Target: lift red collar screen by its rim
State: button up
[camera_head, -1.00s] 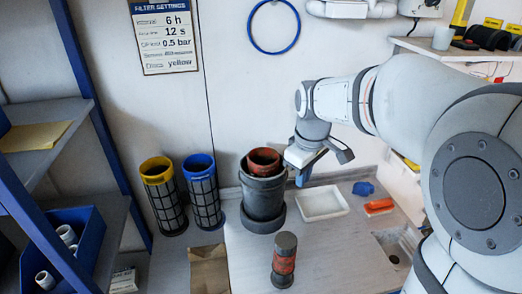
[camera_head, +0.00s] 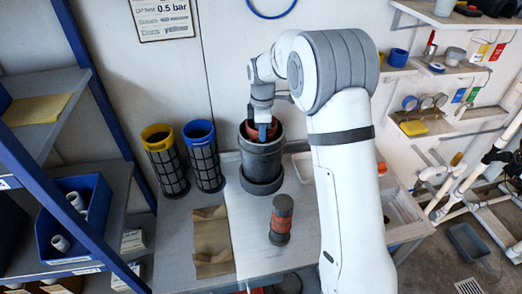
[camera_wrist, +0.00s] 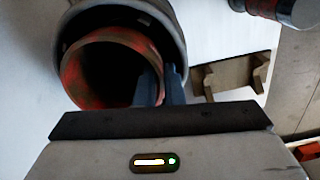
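The red collar screen (camera_head: 268,127) stands inside a dark grey cylindrical housing (camera_head: 261,165) on the table. Its worn red rim (camera_wrist: 88,42) and dark hollow inside show in the wrist view. My gripper (camera_head: 263,131) is at the rim, pointing down. In the wrist view my gripper (camera_wrist: 161,88) has its two blue-grey fingers close together at the right side of the rim, one inside the collar and one outside it. The finger tips are partly hidden, and I cannot tell whether they press on the rim.
Screens with a yellow collar (camera_head: 163,160) and a blue collar (camera_head: 203,155) stand to the left. A grey cylinder with a red band (camera_head: 281,220) stands in front, beside a brown holder (camera_head: 211,240). A white tray (camera_head: 303,166) is behind my arm.

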notch_tip(320, 180, down, 3)
jog(key=shift+f+p, duration=0.2)
jog(key=shift+p, duration=0.15)
grip_shut()
jog(key=shift+r, duration=0.15)
dwell(1.3)
